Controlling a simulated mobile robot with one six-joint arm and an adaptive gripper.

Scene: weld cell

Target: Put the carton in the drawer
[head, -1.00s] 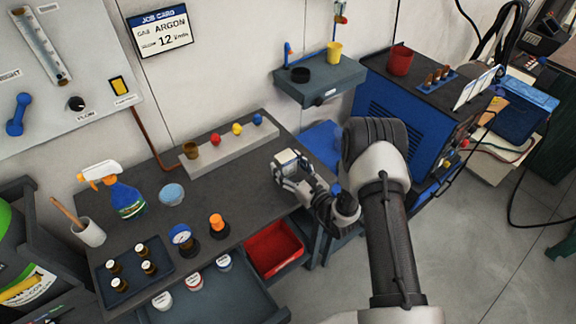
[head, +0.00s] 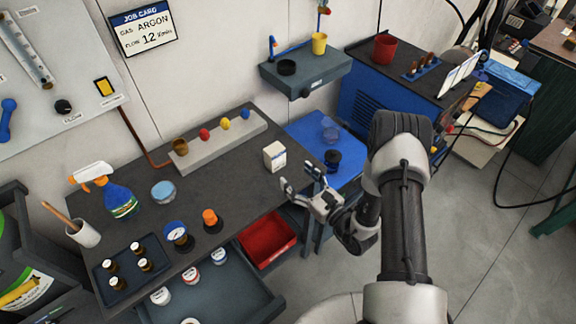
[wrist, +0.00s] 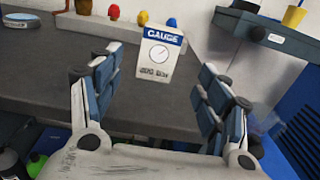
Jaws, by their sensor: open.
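The carton (head: 275,156) is a small white box with a blue band, upright on the dark bench near its right end. In the wrist view the carton (wrist: 160,52) shows its "GAUGE" label, ahead of my fingers and framed between them. My gripper (head: 298,178) is open and empty, just in front and to the right of the carton, apart from it, by the bench edge. A grey drawer (head: 235,300) stands open below the bench front, with several jars inside; its near part is cut off by the frame.
A red bin (head: 267,238) sits under the bench edge, right of the drawer. On the bench are a spray bottle (head: 118,198), a tray of small bottles (head: 108,292), a gauge (head: 177,234) and a rack (head: 215,143) with coloured pieces. The bench middle is clear.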

